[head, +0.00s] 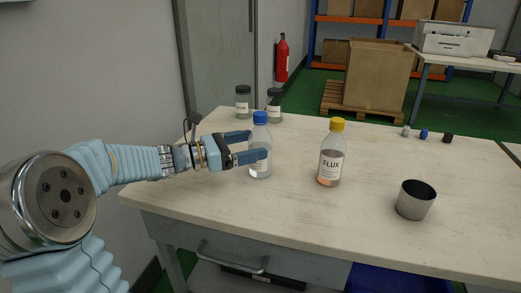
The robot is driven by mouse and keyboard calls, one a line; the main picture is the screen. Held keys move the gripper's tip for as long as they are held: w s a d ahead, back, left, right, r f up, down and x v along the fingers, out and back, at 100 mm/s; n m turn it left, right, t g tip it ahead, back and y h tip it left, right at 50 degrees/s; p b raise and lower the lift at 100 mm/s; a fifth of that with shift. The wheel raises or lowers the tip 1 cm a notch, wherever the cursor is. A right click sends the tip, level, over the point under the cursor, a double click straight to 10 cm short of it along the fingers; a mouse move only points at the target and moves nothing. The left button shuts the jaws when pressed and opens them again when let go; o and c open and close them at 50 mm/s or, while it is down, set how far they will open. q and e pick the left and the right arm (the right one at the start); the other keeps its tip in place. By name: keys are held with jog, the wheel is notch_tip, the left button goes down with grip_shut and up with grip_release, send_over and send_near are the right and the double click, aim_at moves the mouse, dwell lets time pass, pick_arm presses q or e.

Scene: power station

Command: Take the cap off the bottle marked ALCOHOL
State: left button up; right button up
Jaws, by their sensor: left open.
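A clear bottle (260,170) with a blue cap (260,117) stands upright on the table. Part of a white label shows, but I cannot read it from here; a gripper finger covers some of it. My left gripper (257,145) is open, with one finger in front of this bottle and the other toward its far side, below the cap. I cannot tell whether the fingers touch it. A second clear bottle (330,167) has a yellow cap (337,125), a label reading FLUX and orange liquid in the bottom. My right gripper is out of view.
Two dark-lidded jars (243,104) (274,108) stand behind the blue-capped bottle. A metal cup (415,201) is at the right front. Several small items (424,134) lie along the back edge. The light wooden table (300,225) is clear in front of the bottles.

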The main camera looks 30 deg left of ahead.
aim_at(266, 133)
pick_arm(q)
jog(key=x, duration=0.5)
jog(key=shift+f+p, duration=0.25)
jog(key=shift+p, duration=0.05)
jog(key=c, duration=1.2)
jog(key=shift+r, duration=0.1)
jog(key=shift+r, duration=0.2)
notch_tip(266, 133, up, 2)
jog(key=shift+r, duration=0.1)
jog(key=s+d+r, duration=0.1)
jog(key=s+r, duration=0.2)
jog(key=s, duration=0.1)
jog(key=s+d+r, duration=0.2)
jog(key=s+r, duration=0.1)
jog(key=s, duration=0.1)
jog(key=s+d+r, duration=0.1)
jog(key=s+r, duration=0.3)
jog(key=s, duration=0.1)
jog(key=shift+s+d+r, duration=0.1)
jog(key=shift+d, duration=0.25)
